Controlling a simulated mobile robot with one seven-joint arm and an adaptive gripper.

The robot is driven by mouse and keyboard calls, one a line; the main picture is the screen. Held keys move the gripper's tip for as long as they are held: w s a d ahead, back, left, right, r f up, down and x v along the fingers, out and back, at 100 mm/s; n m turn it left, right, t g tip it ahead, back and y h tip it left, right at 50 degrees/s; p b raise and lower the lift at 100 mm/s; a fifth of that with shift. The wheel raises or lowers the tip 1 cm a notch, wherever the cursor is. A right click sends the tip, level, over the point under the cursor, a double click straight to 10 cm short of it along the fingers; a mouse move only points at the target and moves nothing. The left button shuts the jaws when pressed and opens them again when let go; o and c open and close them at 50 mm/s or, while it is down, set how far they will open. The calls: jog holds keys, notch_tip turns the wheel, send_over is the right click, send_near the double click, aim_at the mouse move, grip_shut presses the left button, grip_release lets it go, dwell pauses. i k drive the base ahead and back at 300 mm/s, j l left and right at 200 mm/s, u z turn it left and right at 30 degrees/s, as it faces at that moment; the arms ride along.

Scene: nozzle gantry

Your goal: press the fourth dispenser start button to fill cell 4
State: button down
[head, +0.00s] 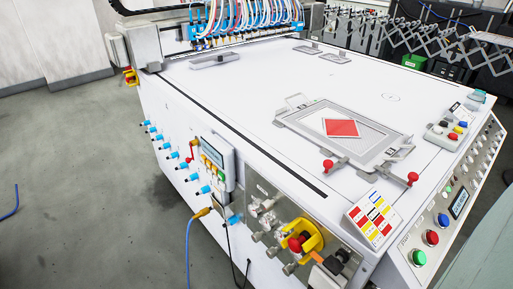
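A large white machine (215,120) fills the middle of the head view. A nozzle gantry (240,30) with colored hoses spans its far end. A slanted control panel (445,220) runs along its right side, with a green button (419,257), a red button (430,237), a blue button (443,220) and a row of small knobs or buttons further back. A small grey box (447,134) with colored buttons sits on the top near the right edge. Labels are too small to read, so I cannot tell which is the fourth dispenser start button. No cell is clearly identifiable. My gripper is not in view.
A framed plate with a red diamond (342,128) lies on the top between red-knobbed clamps. A color chart (374,218) stands at the near corner. A yellow-ringed red knob (299,240) and a small display (217,160) are on the front. Open floor (85,170) lies left.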

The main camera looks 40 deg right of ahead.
aim_at(419, 256)
jog(key=j+z, duration=0.1)
jog(key=z, duration=0.35)
jog(key=j+z, duration=0.1)
jog(key=z, duration=0.85)
jog(key=k+j, duration=0.15)
jog(key=j, duration=0.2)
jog(key=k+j, duration=0.2)
jog(key=j, duration=0.15)
jog(key=k+j, duration=0.15)
jog(key=j, duration=0.15)
jog(key=k+j, duration=0.15)
jog(key=j, duration=0.2)
jog(key=z, duration=1.25)
